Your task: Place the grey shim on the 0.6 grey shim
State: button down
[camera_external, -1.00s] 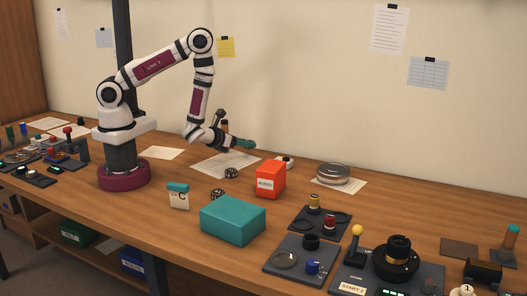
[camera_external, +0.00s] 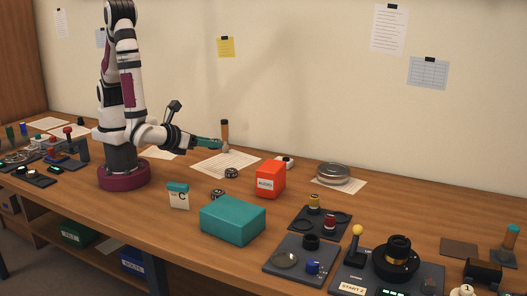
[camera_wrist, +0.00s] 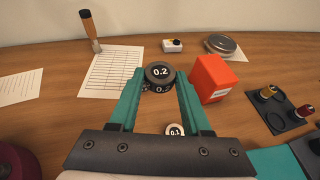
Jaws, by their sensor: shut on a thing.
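My gripper (camera_external: 216,143) reaches out level above the back of the bench. In the wrist view its teal fingers (camera_wrist: 160,77) are shut on a dark grey round shim (camera_wrist: 160,72) marked 0.2. A second dark shim (camera_wrist: 161,89) shows just below it in that picture, partly hidden, its label seeming to read 0.2. Whether the two touch is unclear. Another shim (camera_wrist: 175,131), marked 0.1, lies nearer, between the fingers' bases. The external view shows two dark shims on the bench, one by the paper (camera_external: 231,173) and one nearer (camera_external: 217,194). I read no 0.6 label.
An orange box (camera_external: 270,180) stands right of the shims, a teal box (camera_external: 232,220) in front. A card marked C (camera_external: 178,196) stands left of the nearer bench shim. A wooden-handled tool (camera_wrist: 89,28) stands behind by the paper sheet (camera_wrist: 112,70).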

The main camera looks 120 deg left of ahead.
jog(key=a+f, duration=0.2)
jog(key=a, duration=0.1)
jog(key=a+f, duration=0.2)
jog(key=a, duration=0.1)
jog(key=s+a+f, duration=0.1)
jog(key=a+f, duration=0.1)
jog(key=a, duration=0.1)
jog(key=shift+f, duration=0.3)
jog(key=f, duration=0.4)
jog(key=shift+w+a, duration=0.1)
jog(key=shift+a, duration=0.25)
jog(key=shift+f, duration=0.25)
jog(key=shift+f, duration=0.15)
jog(key=shift+c, duration=1.8)
grip_release()
